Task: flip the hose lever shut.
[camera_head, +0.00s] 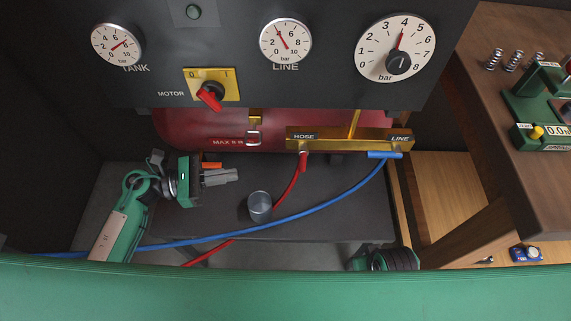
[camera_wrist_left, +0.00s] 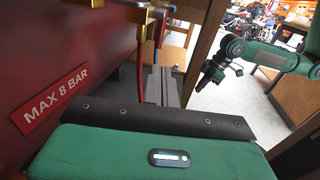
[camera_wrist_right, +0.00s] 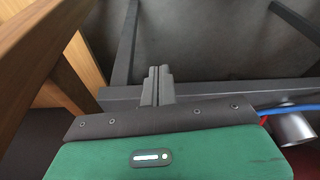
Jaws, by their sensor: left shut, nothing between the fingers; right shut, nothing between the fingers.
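The hose lever (camera_head: 303,161) is a short red handle under the HOSE label. It points down, in line with the red hose (camera_head: 292,190) below it. The label is on a brass manifold (camera_head: 350,137), which also shows in the left wrist view (camera_wrist_left: 128,9). The blue line lever (camera_head: 385,155) lies crosswise under the LINE label. My left gripper (camera_head: 236,175) is shut and empty, to the left of the hose lever and apart from it.
A red tank (camera_head: 200,130) stands behind. A grey cup (camera_head: 259,206) stands on the dark shelf (camera_head: 330,200). A blue hose (camera_head: 300,215) crosses the shelf. The motor switch (camera_head: 211,88) and gauges are on the panel above. A wooden bench (camera_head: 515,170) stands at right.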

